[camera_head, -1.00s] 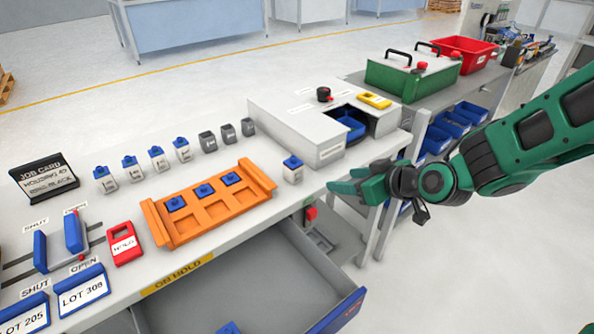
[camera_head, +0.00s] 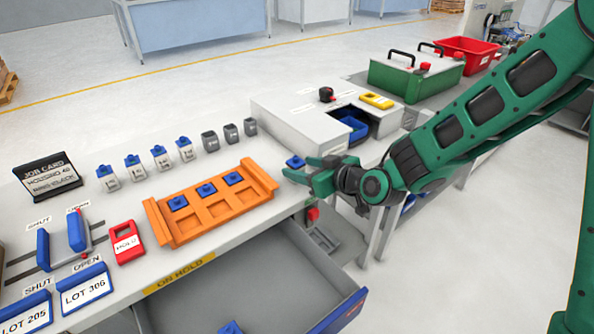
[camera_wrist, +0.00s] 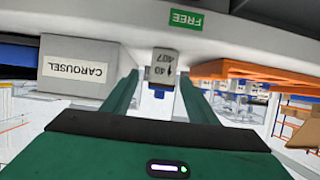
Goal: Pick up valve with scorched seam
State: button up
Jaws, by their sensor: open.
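A small grey-white valve with a blue cap (camera_head: 295,162) stands on the bench right of the orange tray. My gripper (camera_head: 299,169) is open and level with it, partly hiding its body in the head view. In the wrist view, which is upside down, the valve (camera_wrist: 163,67) stands between the two green fingers (camera_wrist: 160,82), with a gap at each side; its label reads 40 407. Several similar blue-capped valves stand in a row behind the tray, one of them here (camera_head: 185,149). I cannot make out a scorched seam on any valve.
The orange tray (camera_head: 237,206) holds blue-topped parts. Several grey blocks (camera_head: 231,135) stand behind it. The grey-white carousel box (camera_head: 290,122) is close beyond my gripper. An open drawer (camera_head: 275,275) juts out below the bench front.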

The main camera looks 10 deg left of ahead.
aim_at(301, 168)
jog(key=shift+x, duration=1.5)
jog(key=shift+s+a, duration=0.1)
jog(key=c, duration=1.2)
jog(key=shift+r, duration=0.1)
